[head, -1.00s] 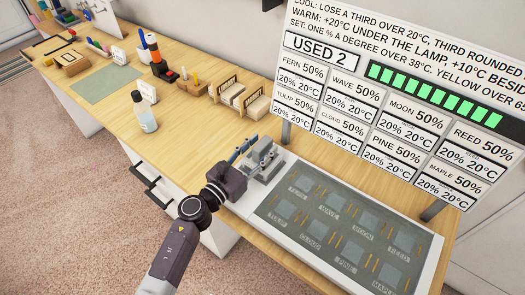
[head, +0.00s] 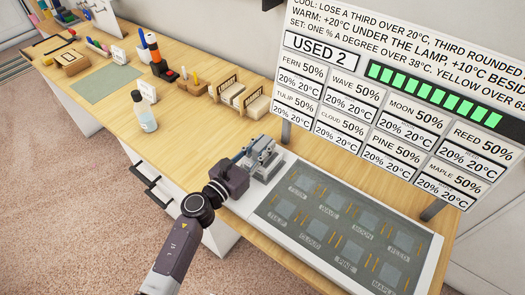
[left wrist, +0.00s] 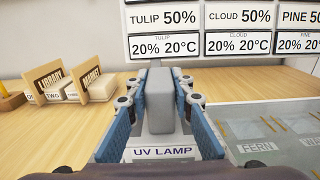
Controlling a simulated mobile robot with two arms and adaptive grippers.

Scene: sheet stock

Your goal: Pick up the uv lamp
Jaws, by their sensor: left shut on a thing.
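The uv lamp is a grey block (left wrist: 160,100) between the fingers in the left wrist view, above a "UV LAMP" label (left wrist: 162,152). In the head view the grey lamp (head: 264,164) is at the left end of the panel and partly hidden by my gripper. My left gripper (head: 247,160) reaches it from the front left and is shut on it; its blue finger pads flank the block in the left wrist view (left wrist: 160,115). I cannot tell whether the lamp is clear of its place. My right gripper is not in view.
A dark panel with labelled squares (head: 340,228) lies right of the lamp, with a large sign board (head: 400,110) behind it. Small wooden racks (head: 228,90) and a bottle (head: 143,112) stand further left on the wooden bench (head: 195,130). Bare bench lies between the bottle and my gripper.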

